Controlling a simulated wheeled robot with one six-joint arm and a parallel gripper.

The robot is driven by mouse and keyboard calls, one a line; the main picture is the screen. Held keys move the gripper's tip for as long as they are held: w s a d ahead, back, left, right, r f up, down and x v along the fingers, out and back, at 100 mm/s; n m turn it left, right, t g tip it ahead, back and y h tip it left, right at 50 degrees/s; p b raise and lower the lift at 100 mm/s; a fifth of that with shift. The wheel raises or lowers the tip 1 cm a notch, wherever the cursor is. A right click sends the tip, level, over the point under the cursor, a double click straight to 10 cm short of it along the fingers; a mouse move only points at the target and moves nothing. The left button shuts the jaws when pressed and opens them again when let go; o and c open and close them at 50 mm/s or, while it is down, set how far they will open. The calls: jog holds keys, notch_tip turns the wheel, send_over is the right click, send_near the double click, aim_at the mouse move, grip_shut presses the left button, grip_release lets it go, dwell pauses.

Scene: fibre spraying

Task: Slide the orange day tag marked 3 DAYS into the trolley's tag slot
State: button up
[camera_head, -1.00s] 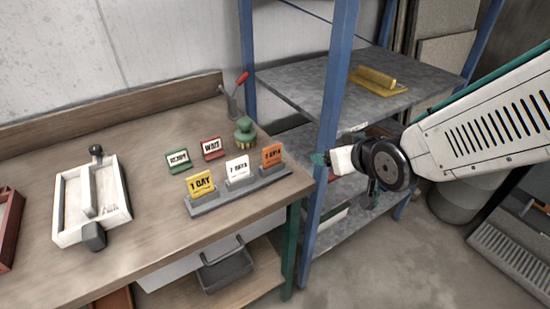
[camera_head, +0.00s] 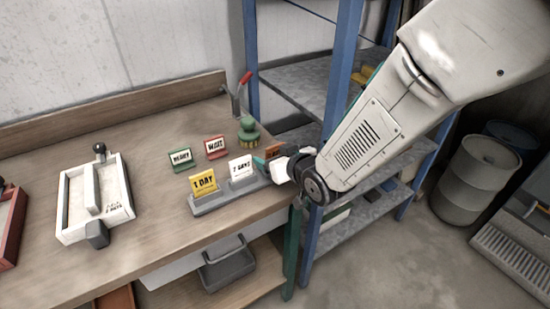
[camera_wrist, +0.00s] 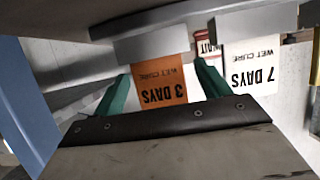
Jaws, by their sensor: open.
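The orange day tag (camera_wrist: 160,88), marked 3 DAYS, appears upside down in the wrist view. It stands in a grey rack (camera_head: 207,203) at the right end of the row. In the head view the orange tag (camera_head: 273,151) is mostly hidden behind my gripper (camera_head: 267,162). My gripper is open, with green fingers (camera_wrist: 163,76) on either side of the orange tag in the wrist view. I cannot tell whether they touch it. I cannot make out the trolley's tag slot in these views.
A white 7 DAYS tag (camera_head: 241,167) and a yellow 1 DAY tag (camera_head: 204,183) share the rack. Behind are a green sign (camera_head: 181,160), a red sign (camera_head: 215,147) and a green object (camera_head: 249,132). A blue shelf post (camera_head: 337,75) stands close to my arm.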

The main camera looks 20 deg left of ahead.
jog(key=shift+w+a, duration=0.1)
jog(key=c, duration=1)
jog(key=shift+c, duration=0.2)
jog(key=shift+r, duration=0.15)
